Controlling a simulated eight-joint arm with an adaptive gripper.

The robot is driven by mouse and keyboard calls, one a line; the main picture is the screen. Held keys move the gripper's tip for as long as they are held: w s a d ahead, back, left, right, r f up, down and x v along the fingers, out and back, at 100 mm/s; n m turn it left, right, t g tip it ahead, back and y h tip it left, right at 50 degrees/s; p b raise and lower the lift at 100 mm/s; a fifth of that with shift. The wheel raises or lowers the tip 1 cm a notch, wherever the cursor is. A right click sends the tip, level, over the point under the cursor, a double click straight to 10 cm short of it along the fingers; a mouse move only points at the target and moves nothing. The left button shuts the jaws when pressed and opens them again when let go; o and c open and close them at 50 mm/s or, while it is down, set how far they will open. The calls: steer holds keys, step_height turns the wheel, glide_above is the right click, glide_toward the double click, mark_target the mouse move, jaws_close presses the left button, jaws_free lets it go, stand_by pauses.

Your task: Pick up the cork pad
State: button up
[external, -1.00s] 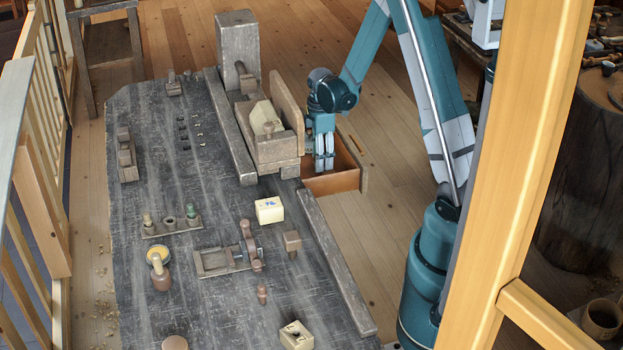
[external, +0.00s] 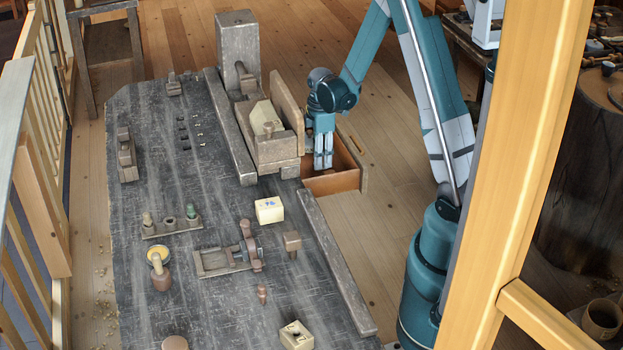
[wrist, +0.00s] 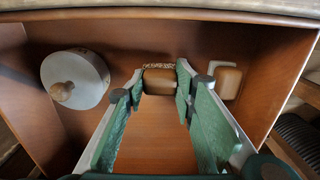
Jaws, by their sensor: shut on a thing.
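The cork pad (wrist: 160,81) is a small brown block with a speckled cork strip along its far edge. It shows in the wrist view near the far wall of an open drawer (wrist: 158,125). My gripper (wrist: 161,84) reaches down into the drawer, and its green fingers are shut on the cork pad from both sides. In the external view my gripper (external: 323,165) points down into the open drawer (external: 335,184) beside the bench. The pad is hidden there.
Inside the drawer, a pale round piece with a wooden knob (wrist: 75,79) lies left of my fingers. A pale block with a brown face (wrist: 227,82) sits close on the right. Drawer walls surround them. An upright wooden board (external: 287,112) stands just left of my gripper.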

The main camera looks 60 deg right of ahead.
steer(key=shift+r, duration=0.1)
steer(key=shift+r+p, duration=1.35)
steer(key=shift+r, duration=3.5)
